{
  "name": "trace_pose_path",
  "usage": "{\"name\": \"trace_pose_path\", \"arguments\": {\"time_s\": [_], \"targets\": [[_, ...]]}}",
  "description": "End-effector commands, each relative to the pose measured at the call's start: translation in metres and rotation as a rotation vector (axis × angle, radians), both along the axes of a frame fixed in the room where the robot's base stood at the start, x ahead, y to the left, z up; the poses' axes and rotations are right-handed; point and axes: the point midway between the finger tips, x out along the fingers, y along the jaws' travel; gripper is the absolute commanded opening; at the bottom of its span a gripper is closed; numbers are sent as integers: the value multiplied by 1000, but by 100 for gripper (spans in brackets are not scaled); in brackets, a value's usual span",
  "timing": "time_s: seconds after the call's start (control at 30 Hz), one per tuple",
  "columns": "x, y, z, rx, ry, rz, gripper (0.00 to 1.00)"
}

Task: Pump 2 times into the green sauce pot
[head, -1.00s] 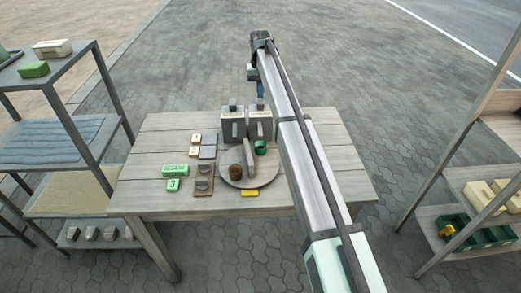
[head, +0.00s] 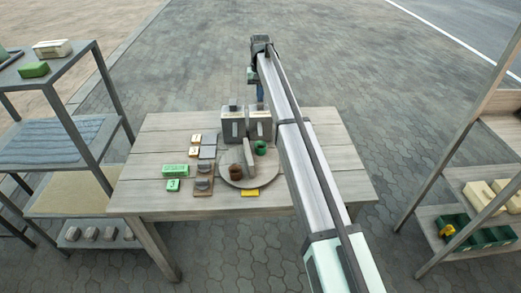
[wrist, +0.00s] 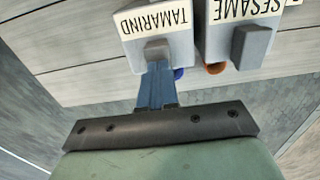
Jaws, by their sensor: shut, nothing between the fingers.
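The green sauce pot (head: 261,148) stands on a round grey board (head: 265,178), in front of the right one of two grey dispensers. The right dispenser (head: 261,127) and left dispenser (head: 232,127) stand side by side. In the wrist view, one dispenser (wrist: 184,50) is labelled TAMARIND and the other (wrist: 213,45) SESAME. My gripper (wrist: 156,66) is shut and empty, its blue fingers at the grey pump top of the TAMARIND dispenser; I cannot tell if they touch. In the head view my gripper (head: 260,98) is just above the right dispenser.
A brown pot (head: 236,171) and a standing grey piece (head: 248,155) are on the round board. Number cards, a green block (head: 175,169) and grey pieces lie left of it. A yellow block (head: 250,193) lies at the front. Shelves flank the table, whose right side is clear.

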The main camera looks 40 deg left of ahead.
Motion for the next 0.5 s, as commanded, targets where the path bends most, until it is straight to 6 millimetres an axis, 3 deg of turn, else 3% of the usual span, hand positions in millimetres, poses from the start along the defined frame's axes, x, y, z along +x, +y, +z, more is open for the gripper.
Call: {"name": "trace_pose_path", "arguments": {"time_s": [0.5], "targets": [[0,0,-6,-1,1,0,0]]}}
